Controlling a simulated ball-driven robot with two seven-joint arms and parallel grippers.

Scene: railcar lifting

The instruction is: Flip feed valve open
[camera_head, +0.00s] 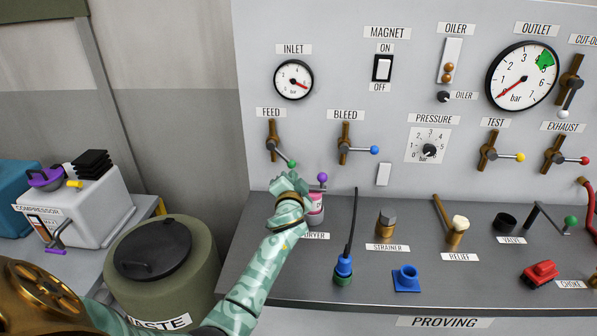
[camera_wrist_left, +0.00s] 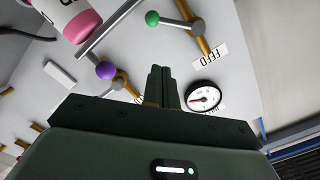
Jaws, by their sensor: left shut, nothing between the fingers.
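The feed valve (camera_head: 271,138) is a brass body on the grey panel under the FEED label. Its metal lever slants down to the right and ends in a green knob (camera_head: 292,163). My left gripper (camera_head: 291,178) is shut and empty, just below the green knob in the head view. In the left wrist view the shut fingers (camera_wrist_left: 160,82) point toward the panel, with the green knob (camera_wrist_left: 152,18) and the brass valve body (camera_wrist_left: 199,28) beyond them. I cannot tell whether the fingers touch the lever. My right gripper is not in view.
A purple-knobbed lever (camera_head: 322,177) and the pink-topped dryer (camera_head: 316,205) are close to my left gripper. The bleed valve (camera_head: 345,140), with a blue knob, is to the right. The inlet gauge (camera_head: 293,80) is above. A waste drum (camera_head: 165,280) stands at lower left.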

